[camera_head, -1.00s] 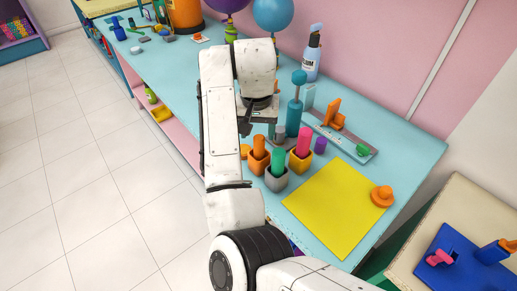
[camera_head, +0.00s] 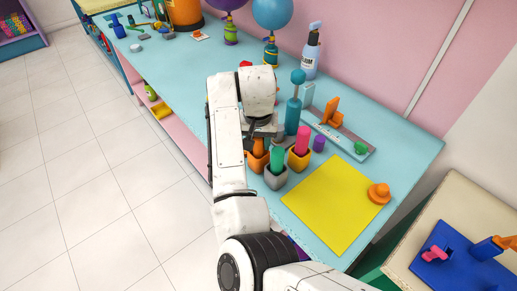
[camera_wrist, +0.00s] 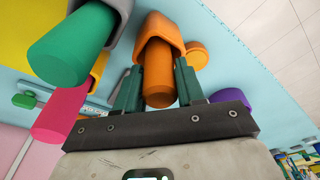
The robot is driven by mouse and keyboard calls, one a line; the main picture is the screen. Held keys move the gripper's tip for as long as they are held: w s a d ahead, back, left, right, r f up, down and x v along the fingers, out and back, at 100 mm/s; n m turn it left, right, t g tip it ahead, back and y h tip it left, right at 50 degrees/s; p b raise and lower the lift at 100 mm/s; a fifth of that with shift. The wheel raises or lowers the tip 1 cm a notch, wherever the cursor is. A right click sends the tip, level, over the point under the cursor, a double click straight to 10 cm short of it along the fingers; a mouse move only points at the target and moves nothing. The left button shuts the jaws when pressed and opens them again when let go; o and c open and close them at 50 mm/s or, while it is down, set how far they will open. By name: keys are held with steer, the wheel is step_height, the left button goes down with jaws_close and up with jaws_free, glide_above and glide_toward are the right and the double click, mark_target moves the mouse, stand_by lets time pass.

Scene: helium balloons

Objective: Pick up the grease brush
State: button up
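An orange cylindrical handle (camera_head: 258,147) stands in an orange holder (camera_head: 257,163) on the turquoise table; I cannot tell whether it is the grease brush, as only the handle shows. In the wrist view the handle (camera_wrist: 158,75) sticks out of its holder (camera_wrist: 160,27). My gripper (camera_wrist: 157,86) is open, with one dark green finger on each side of this handle. I see no clear grip on it. In the head view my wrist mostly hides the gripper (camera_head: 262,135). A green handle (camera_head: 277,158) in a grey holder and a pink handle (camera_head: 302,141) in a yellow-orange holder stand beside it.
A teal bottle-like object (camera_head: 293,112) and a spray bottle (camera_head: 311,52) stand behind the holders. A purple cylinder (camera_head: 319,144) is to their right. A yellow sheet (camera_head: 330,207) lies bare in front, with an orange knobbed piece (camera_head: 379,193) at its edge.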

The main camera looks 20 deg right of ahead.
steer(key=c, duration=0.6)
steer(key=shift+r, duration=0.1)
steer(key=shift+c, duration=0.2)
step_height(320, 180, up, 10)
steer(key=shift+f+b, duration=0.1)
steer(key=shift+b, duration=0.75)
